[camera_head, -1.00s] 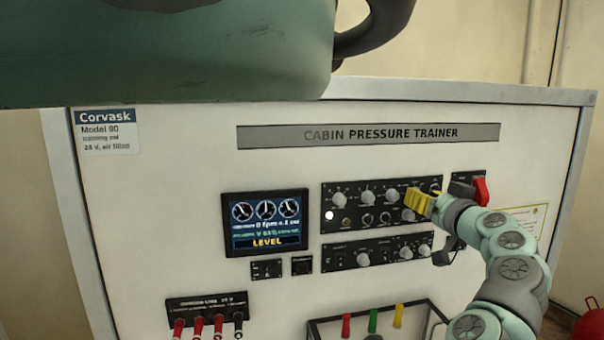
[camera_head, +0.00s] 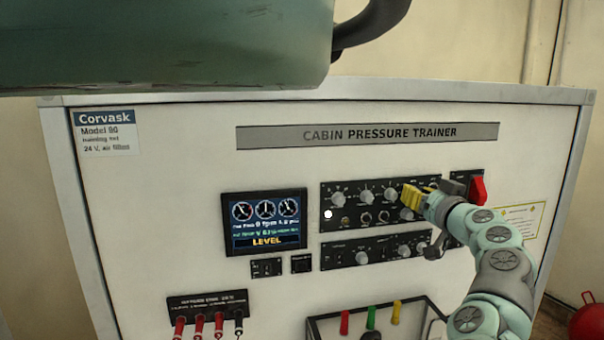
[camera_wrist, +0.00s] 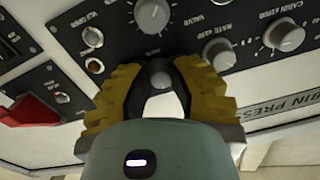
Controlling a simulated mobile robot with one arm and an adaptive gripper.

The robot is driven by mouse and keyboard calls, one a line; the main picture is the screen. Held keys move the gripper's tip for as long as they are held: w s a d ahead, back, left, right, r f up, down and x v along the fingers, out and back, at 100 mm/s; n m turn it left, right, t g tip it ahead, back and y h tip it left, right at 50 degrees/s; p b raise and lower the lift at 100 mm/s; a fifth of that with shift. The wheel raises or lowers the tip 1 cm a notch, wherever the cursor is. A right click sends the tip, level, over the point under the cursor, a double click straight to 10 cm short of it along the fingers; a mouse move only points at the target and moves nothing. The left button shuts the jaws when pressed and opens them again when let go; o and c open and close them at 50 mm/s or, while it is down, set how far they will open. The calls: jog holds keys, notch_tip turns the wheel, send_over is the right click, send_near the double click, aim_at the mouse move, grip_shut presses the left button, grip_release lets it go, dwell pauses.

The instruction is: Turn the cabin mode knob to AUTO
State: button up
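The upper black control panel (camera_head: 353,204) carries grey round knobs and sits under the trainer's title strip. My gripper (camera_head: 408,196) has yellow fingers and is at the panel's upper right part, hiding what lies behind it. In the wrist view, my gripper (camera_wrist: 160,72) is open, with a gap between its fingertips. A small dark knob with a grey face (camera_wrist: 160,76) shows in that gap, a finger on each side; contact cannot be told. I cannot read a cabin mode or AUTO label, so which knob is the cabin mode knob is unclear.
Nearby grey knobs (camera_wrist: 220,53) and a larger one (camera_wrist: 152,14) are close to the fingers. A red switch guard (camera_head: 478,189) is right of the gripper. A lower knob panel (camera_head: 377,250) lies below. The screen (camera_head: 265,221) reads LEVEL.

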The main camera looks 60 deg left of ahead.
grip_shut()
jog(key=shift+f+b, duration=0.2)
jog(key=shift+b, duration=0.8)
jog(key=n+b, duration=0.9)
jog(key=b, duration=1.6)
jog(key=shift+w+d+n+b, duration=0.1)
jog(key=shift+n+b, duration=0.3)
jog(key=shift+r, duration=0.1)
